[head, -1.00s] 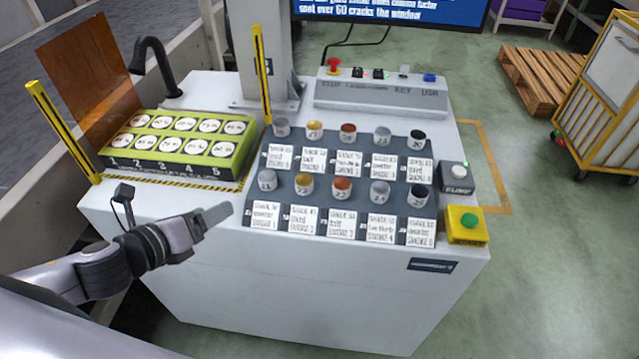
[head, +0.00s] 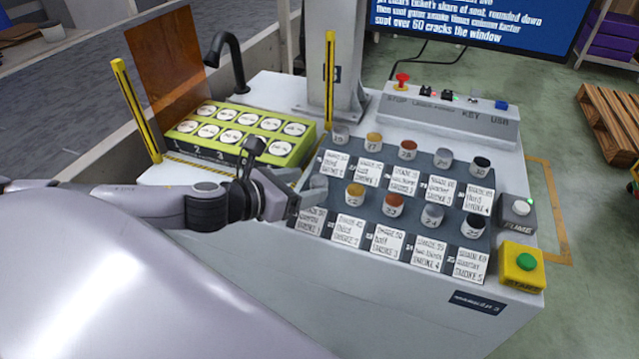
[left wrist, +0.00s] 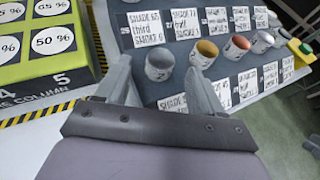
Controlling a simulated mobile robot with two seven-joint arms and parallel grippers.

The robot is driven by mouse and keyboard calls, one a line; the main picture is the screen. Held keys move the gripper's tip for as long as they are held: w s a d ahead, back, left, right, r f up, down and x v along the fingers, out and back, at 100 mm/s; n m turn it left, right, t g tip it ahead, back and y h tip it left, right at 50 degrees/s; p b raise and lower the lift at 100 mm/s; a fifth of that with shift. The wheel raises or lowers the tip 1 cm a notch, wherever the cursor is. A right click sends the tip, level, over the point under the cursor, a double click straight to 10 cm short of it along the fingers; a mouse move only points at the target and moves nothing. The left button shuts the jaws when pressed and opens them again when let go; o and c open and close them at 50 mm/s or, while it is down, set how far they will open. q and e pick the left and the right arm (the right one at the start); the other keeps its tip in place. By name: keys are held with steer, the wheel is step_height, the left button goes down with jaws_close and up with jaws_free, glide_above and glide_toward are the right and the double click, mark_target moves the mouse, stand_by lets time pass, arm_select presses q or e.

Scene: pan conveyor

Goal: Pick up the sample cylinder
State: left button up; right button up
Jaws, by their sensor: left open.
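Several short sample cylinders stand upright in two rows on the dark rack (head: 495,203). In the back row are a grey one (head: 340,135) and a dark-topped one (head: 480,167); in the front row are a yellow-topped one (head: 355,195) and an orange-topped one (head: 393,204). My right gripper is out of view.
White label cards lie before the cylinders. A green panel (head: 188,153) with round percent discs is at left. Yellow posts (head: 330,80) and a black bent arm (head: 232,62) rise nearby. A yellow button box (head: 522,268) and a FUME button (head: 518,210) stand at right.

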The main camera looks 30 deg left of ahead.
mark_target(317, 181)
arm_select(q)
steer(key=x, duration=0.3)
steer(key=shift+w+r, duration=0.1)
steer(key=shift+r, duration=0.2)
steer(key=shift+x, duration=0.8)
steer(key=c, duration=1.1)
